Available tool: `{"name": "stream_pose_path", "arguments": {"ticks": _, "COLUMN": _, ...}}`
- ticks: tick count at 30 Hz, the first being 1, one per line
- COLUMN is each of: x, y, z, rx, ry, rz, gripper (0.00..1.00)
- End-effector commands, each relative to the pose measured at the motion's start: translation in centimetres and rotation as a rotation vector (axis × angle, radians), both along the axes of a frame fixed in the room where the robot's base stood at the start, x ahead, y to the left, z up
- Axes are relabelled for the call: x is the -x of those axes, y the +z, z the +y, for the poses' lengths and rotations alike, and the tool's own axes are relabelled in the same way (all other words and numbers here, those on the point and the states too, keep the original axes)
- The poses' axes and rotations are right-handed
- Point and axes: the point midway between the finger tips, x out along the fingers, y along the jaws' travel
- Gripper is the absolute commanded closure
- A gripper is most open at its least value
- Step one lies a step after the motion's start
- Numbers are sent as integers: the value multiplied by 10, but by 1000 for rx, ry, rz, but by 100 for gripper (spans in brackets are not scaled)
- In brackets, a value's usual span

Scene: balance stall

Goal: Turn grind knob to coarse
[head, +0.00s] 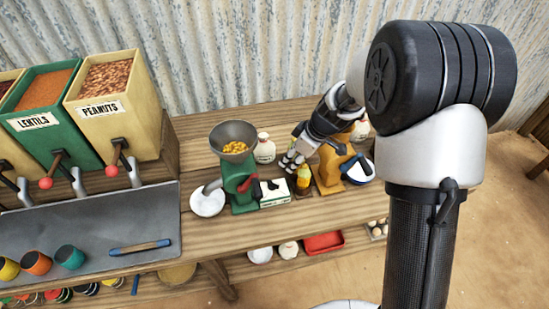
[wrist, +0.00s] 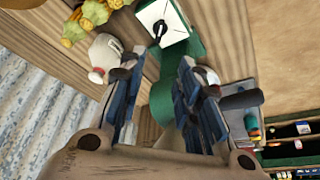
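The green grinder (head: 238,180) stands on the wooden counter, with a grey hopper (head: 233,138) of yellow kernels on top. A white box with a green lower side (head: 276,191) sits to its right. In the wrist view the white panel (wrist: 172,14) carries a small black pointer knob (wrist: 159,29). Which setting the pointer marks is too small to read. My gripper (head: 290,161) is above and behind the box, pointing down and left. In the wrist view its two fingers (wrist: 158,72) are apart with nothing held between them, and the knob lies beyond the tips.
A white bowl (head: 208,201) is left of the grinder. Bins of lentils and peanuts (head: 107,82) fill the left.

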Motion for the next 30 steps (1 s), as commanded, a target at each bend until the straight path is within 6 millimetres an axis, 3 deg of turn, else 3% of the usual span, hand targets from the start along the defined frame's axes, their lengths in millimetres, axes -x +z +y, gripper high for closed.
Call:
{"name": "stream_pose_path", "arguments": {"ticks": 7, "x": -6, "y": -27, "z": 9, "rx": 1, "ry": 19, "rz": -1, "gripper": 69}}
{"name": "stream_pose_path", "arguments": {"ticks": 21, "x": -24, "y": -121, "z": 42, "rx": 2, "ry": 17, "rz": 0, "gripper": 69}}
{"name": "stream_pose_path", "arguments": {"ticks": 30, "x": -33, "y": -160, "z": 57, "rx": 2, "ry": 16, "rz": -2, "gripper": 69}}
